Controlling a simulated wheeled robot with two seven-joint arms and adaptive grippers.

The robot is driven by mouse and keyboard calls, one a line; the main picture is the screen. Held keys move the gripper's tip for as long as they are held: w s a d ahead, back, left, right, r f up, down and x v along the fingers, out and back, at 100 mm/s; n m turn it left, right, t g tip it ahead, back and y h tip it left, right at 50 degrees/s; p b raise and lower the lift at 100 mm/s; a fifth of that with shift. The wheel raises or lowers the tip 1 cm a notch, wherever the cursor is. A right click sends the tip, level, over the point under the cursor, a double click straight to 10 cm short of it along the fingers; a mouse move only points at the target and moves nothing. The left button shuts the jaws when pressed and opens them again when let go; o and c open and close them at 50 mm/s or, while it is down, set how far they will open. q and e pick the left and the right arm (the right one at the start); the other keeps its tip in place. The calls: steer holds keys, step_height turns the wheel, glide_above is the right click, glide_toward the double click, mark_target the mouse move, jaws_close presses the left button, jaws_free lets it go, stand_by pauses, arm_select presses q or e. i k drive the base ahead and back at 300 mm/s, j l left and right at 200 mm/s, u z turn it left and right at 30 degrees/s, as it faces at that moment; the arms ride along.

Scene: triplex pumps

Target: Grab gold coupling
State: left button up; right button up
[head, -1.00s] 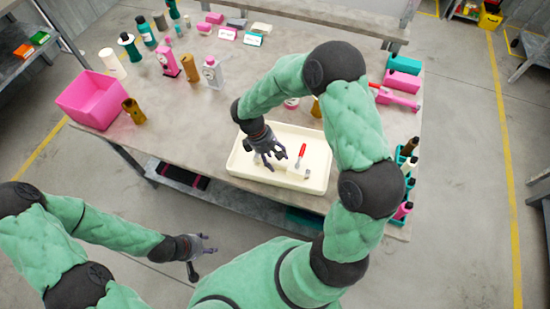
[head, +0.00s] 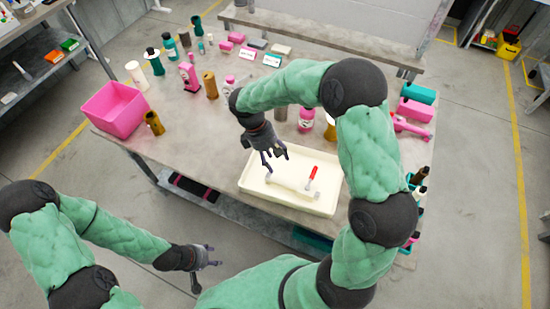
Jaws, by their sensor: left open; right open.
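A gold-brown cylindrical part (head: 154,123) stands on the table beside the pink bin. A similar gold-brown part (head: 210,85) stands further back among the bottles. A gold-coloured piece (head: 330,128) shows partly behind my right arm; I cannot tell which of these is the coupling. My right gripper (head: 274,161) is open and empty, pointing down over the back left part of the cream tray (head: 316,207). My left gripper (head: 206,268) is open and empty, low in front of the table and apart from everything on it.
The pink bin (head: 116,108) stands at the table's left edge. The tray holds a red-handled tool (head: 312,175). Several bottles stand at the back left, with pink and teal parts (head: 415,110) at the right. The tabletop left of the tray is clear.

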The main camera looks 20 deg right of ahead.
mark_target(157, 129)
steer(key=i+j, duration=0.25)
steer(key=j, duration=0.15)
steer(key=i+j, duration=0.55)
steer(key=j, duration=0.3)
steer(key=i+j, duration=0.25)
steer(key=j, duration=0.15)
steer(key=i+j, duration=0.25)
steer(key=j, duration=0.15)
